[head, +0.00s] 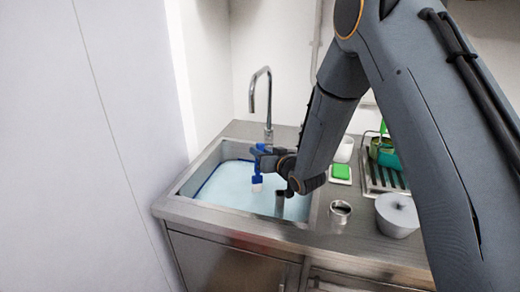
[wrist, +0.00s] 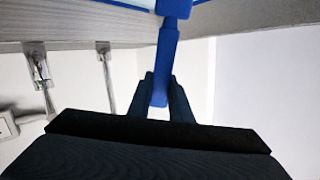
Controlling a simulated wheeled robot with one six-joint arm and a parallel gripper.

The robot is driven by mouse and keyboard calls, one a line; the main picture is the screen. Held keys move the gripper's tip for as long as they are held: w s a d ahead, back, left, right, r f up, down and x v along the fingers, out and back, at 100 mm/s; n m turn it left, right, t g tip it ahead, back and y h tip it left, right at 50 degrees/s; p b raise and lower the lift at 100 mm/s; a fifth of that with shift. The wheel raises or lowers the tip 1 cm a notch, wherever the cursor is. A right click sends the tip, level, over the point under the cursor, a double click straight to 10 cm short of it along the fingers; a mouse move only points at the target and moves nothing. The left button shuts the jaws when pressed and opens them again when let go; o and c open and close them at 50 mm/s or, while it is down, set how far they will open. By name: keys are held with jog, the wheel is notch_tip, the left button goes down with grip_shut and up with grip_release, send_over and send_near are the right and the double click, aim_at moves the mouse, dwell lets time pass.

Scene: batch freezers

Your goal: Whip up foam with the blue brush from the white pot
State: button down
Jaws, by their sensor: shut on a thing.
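The blue brush (head: 257,178) is held upright over the sink, its pale bristle end pointing down at the light-blue water (head: 235,190). My gripper (head: 265,158) is shut on its blue handle. In the wrist view the blue handle (wrist: 165,60) stands between the two dark fingers of my gripper (wrist: 161,95). Whether the bristles touch the water I cannot tell. A white pot (head: 344,149) stands behind the sink's right side, partly hidden by my arm. No foam shows on the water.
A curved tap (head: 268,105) rises at the sink's back edge. A green sponge (head: 341,171), a metal cup (head: 340,212) and a grey-white round container (head: 397,215) stand right of the basin. A dish rack (head: 376,180) is farther right. A wall borders the left.

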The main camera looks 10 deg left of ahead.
jog(key=shift+s+a+f+b, duration=0.1)
jog(key=shift+s+f+b, duration=0.3)
jog(key=shift+f, duration=0.55)
jog(key=shift+s+f+b, duration=0.2)
jog(key=shift+f+b, duration=0.4)
jog(key=shift+f, duration=0.4)
jog(key=shift+s+a+f+b, duration=0.1)
jog(key=shift+s+f+b, duration=0.3)
jog(key=shift+f, duration=0.55)
jog(key=shift+w, duration=0.1)
jog(key=shift+w+d, duration=0.1)
